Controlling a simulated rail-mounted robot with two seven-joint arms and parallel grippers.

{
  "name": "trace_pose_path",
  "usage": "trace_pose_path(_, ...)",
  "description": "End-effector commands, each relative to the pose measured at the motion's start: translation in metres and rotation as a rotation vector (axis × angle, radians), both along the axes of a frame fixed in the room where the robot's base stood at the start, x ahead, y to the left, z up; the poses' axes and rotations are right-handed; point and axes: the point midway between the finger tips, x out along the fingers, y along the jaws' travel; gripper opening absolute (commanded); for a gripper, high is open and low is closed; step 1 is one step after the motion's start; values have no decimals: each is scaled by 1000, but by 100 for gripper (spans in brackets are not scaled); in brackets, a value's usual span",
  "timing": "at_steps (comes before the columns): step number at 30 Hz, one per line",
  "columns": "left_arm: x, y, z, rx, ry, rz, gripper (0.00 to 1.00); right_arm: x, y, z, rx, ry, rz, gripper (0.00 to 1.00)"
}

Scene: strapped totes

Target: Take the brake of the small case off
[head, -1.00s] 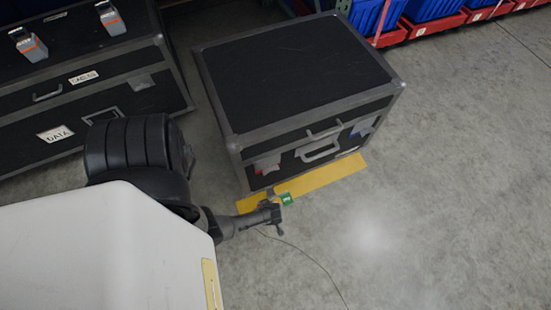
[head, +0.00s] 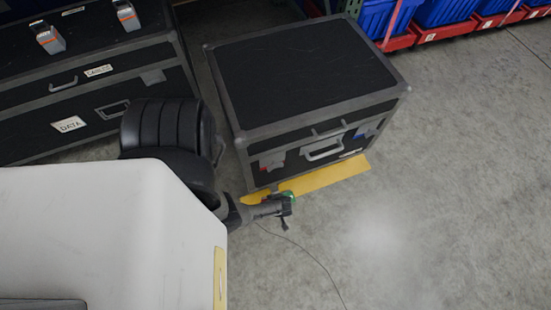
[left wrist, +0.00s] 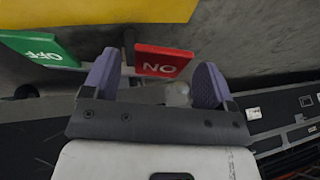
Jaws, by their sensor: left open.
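The small case (head: 305,80) is a black box with grey edges, standing on the floor in the head view. At its near bottom edge is a green brake tab (head: 290,195), partly hidden by my left gripper (head: 283,206). In the left wrist view the green tab (left wrist: 40,48) reads OFF upside down, and a red tab (left wrist: 163,61) reads ON upside down. My left gripper (left wrist: 156,72) is open, its two purple-grey fingers apart. The red tab shows between the fingertips, the green one outside the left finger. Contact cannot be told. My right gripper is not in view.
A yellow floor strip (head: 330,177) runs along the small case's front. A larger black case (head: 85,82) labelled DATA stands at left. Blue bins (head: 445,12) in red trays line the back. A thin cable (head: 311,262) lies on otherwise clear floor at right.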

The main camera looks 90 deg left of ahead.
Motion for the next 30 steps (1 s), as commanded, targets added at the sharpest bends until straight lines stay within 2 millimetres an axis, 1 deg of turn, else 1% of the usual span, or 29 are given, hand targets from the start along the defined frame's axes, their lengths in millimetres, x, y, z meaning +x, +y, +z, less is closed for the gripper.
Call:
trace_pose_path(6,0,0,1,0,0,1,79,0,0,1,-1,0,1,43)
trace_pose_path(10,3,-3,10,0,-1,1,79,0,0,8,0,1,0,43)
trace_pose_path(14,9,-9,31,-1,-2,2,79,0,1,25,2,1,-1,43)
trace_pose_path(21,24,-25,75,-1,-3,2,79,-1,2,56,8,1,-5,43)
trace_pose_path(27,34,-35,104,0,-1,1,79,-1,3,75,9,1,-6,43)
trace_pose_path(30,38,-39,113,0,-1,1,79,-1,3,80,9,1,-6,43)
